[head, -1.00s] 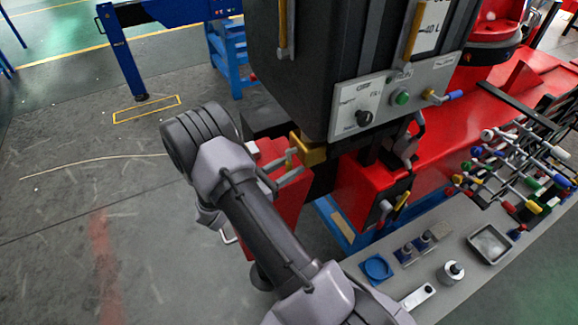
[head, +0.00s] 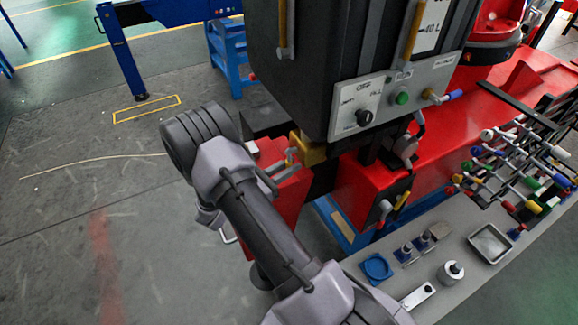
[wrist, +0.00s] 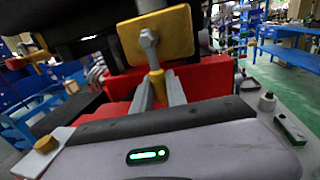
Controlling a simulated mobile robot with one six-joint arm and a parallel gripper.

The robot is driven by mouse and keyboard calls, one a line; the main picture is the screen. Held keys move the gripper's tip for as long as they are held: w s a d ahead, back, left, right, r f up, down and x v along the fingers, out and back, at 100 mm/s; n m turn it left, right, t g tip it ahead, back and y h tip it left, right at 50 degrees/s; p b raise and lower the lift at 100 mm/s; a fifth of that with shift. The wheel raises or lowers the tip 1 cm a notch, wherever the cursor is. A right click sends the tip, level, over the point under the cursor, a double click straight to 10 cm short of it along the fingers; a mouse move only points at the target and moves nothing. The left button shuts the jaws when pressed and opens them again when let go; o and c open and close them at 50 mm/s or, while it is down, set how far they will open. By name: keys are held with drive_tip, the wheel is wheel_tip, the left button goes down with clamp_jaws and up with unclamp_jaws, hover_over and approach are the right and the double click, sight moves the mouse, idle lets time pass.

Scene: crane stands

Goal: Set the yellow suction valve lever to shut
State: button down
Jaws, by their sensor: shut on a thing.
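A yellow valve block (head: 308,150) sits under the dark tank; in the wrist view its yellow face (wrist: 165,38) carries a grey bolt. My gripper (wrist: 158,95) is shut on this lever, one grey finger on each side. In the head view my gripper (head: 279,168) reaches the valve from the lower left, and the lever is mostly hidden by the fingers. I cannot read any open or shut mark on the valve.
A grey control panel (head: 390,97) with a black knob and green button is right of the valve. A grey bench (head: 415,272) with small parts and a metal tray (head: 490,243) lies right. Floor at left is clear.

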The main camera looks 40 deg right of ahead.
idle(0.8)
drive_tip(key=shift+w+f+m+b, duration=0.25)
drive_tip(key=shift+m+b, duration=0.25)
drive_tip(key=shift+b, duration=0.25)
drive_tip(key=shift+w+d+m+b, duration=0.15)
drive_tip(key=shift+w+m+b, duration=0.15)
drive_tip(key=shift+m+b, duration=0.25)
drive_tip(key=shift+w+r+m+h+b, duration=0.2)
drive_tip(key=shift+r+m+h+b, duration=0.1)
drive_tip(key=shift+m, duration=0.25)
drive_tip(key=c, duration=1.3)
unclamp_jaws()
drive_tip(key=a, duration=1.7)
drive_tip(key=shift+w+a+f, duration=0.2)
drive_tip(key=shift+w+f, duration=0.2)
